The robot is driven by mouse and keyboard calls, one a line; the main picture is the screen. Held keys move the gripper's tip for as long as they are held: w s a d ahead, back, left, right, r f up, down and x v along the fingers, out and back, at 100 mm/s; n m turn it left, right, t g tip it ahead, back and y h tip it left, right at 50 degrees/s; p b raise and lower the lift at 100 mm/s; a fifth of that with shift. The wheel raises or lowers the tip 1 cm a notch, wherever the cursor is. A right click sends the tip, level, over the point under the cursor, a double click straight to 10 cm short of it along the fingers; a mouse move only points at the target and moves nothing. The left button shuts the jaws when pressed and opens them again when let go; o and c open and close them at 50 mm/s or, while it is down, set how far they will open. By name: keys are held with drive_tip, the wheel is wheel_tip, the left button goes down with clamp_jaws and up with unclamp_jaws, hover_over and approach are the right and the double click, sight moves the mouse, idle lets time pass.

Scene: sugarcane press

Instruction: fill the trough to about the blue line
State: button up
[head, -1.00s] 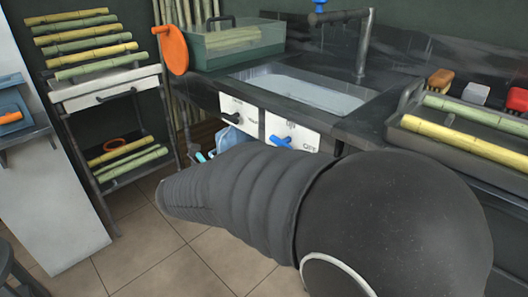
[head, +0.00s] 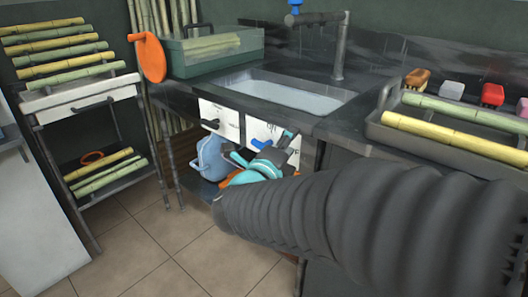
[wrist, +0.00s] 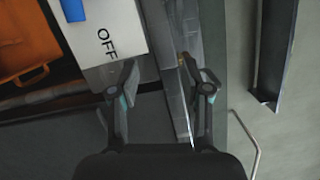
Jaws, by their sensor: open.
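The trough (head: 290,97) is a pale basin set in the dark counter. It has a smooth light-blue surface that may be water; no blue line can be made out. A grey tap (head: 341,50) stands behind it, its spout over the basin, with no stream visible. Below the counter, a white panel marked OFF (wrist: 109,38) carries a blue handle (head: 262,144), which also shows in the wrist view (wrist: 73,10). My gripper (wrist: 160,64) is open and empty, its fingers below and right of the OFF lettering, apart from the blue handle. In the head view, my arm partly hides the panel.
A blue container (head: 211,158) stands under the counter. In the wrist view, an orange box (wrist: 38,45) lies left. A tray (head: 392,118) of cane stands on the right counter, a cane rack (head: 82,93) on the left. Tiled floor is clear in front.

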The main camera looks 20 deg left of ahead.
drive_tip(key=s+f+n+y, duration=0.2)
drive_tip(key=n+y, duration=0.1)
drive_tip(key=y, duration=0.1)
drive_tip(key=n+g+y, duration=0.2)
drive_tip(key=n+y, duration=0.1)
drive_tip(key=y, duration=0.2)
approach(262, 144)
drive_tip(key=shift+m, duration=0.3)
drive_tip(key=x, duration=0.6)
drive_tip(key=f+p+x, duration=0.1)
drive_tip(key=x, duration=0.3)
clamp_jaws()
